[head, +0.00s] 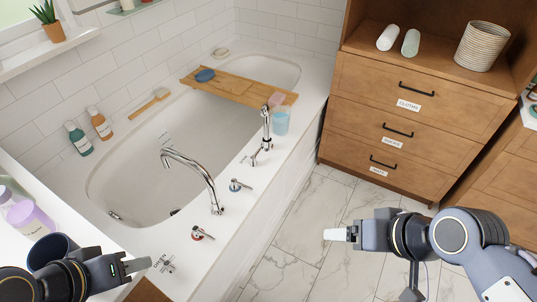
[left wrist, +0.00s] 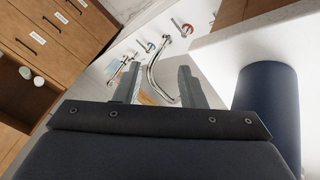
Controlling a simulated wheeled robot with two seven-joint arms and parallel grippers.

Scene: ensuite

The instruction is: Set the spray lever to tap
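A small chrome lever (head: 254,158) sits on the white bath rim at the foot of the upright hand spray (head: 266,125). Small labels lie beside it, too small to read, so I cannot tell its setting. The curved chrome tap (head: 190,163) stands nearer on the rim and also shows in the left wrist view (left wrist: 157,75). My left gripper (head: 137,265) is at the lower left, well apart from the lever; its fingers stand apart and empty in the left wrist view (left wrist: 157,82). My right gripper (head: 336,234) is over the floor, touching nothing.
A blue-marked handle (head: 236,185) and a red-marked handle (head: 198,234) stand on the rim. Another small labelled chrome fitting (head: 165,263) is beside my left gripper. A wooden bath tray (head: 240,88) spans the tub.

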